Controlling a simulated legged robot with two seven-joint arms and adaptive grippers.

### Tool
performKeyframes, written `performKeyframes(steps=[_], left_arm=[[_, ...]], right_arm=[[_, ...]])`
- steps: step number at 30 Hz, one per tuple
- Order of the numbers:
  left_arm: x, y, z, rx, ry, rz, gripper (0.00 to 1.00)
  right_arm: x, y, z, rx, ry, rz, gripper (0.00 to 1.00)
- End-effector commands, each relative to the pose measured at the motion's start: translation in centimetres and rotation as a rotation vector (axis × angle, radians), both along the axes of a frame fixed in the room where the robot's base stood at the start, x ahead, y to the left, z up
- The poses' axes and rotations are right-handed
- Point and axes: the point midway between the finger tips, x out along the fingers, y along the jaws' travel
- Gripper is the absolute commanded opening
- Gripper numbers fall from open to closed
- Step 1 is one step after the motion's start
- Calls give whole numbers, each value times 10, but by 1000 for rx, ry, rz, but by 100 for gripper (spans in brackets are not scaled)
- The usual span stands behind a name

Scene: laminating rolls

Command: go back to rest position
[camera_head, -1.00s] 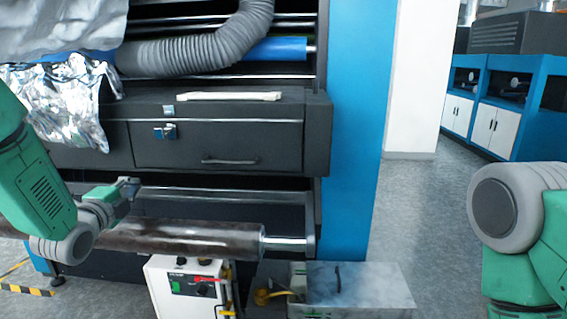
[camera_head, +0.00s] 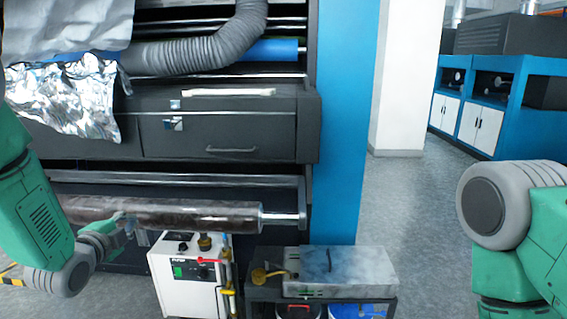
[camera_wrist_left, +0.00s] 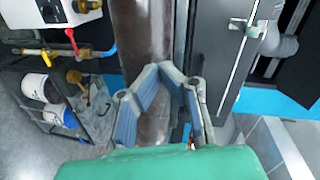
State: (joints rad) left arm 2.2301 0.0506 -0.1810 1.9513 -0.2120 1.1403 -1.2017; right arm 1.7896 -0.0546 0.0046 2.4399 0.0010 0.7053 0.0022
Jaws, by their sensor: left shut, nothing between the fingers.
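My left arm comes in from the left in the head view. Its gripper (camera_head: 128,226) is in front of the brown roll (camera_head: 180,213) on the machine's lower shaft. In the left wrist view the left gripper (camera_wrist_left: 160,72) is shut and empty, with its fingers bent together. The roll (camera_wrist_left: 144,35) lies beyond the fingers there, and I cannot tell how large the gap is. At the right of the head view a round grey and green part of my right arm shows. The right gripper is out of the picture.
The dark laminating machine (camera_head: 230,135) fills the left and middle, with crumpled foil (camera_head: 65,95) on it. A white control box (camera_head: 187,275) and a low stand with a metal box (camera_head: 350,270) are below. Grey floor (camera_head: 415,200) is clear at right.

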Motion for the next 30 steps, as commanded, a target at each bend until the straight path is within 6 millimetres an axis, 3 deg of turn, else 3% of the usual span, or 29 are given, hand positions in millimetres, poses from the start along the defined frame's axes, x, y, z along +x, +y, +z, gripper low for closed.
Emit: performKeyframes(steps=[7, 11, 15, 18, 21, 24, 27, 30], left_arm=[[-46, -15, -81, -204, 211, 72, 0], [-93, -27, -143, -361, 387, 161, 0], [-172, -43, -214, -560, 620, 330, 0], [-237, -54, -254, -683, 780, 487, 0], [-304, -64, -283, -782, 921, 663, 0], [-361, -71, -299, -849, 1027, 833, 0], [-405, -76, -305, -885, 1096, 968, 0], [-429, -79, -307, -903, 1130, 1052, 0]], right_arm=[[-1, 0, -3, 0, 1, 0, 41], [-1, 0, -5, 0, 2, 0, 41], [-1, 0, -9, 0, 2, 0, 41], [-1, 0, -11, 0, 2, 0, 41], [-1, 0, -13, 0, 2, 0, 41], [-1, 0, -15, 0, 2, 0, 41], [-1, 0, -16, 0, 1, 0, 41], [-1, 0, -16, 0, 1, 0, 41]])
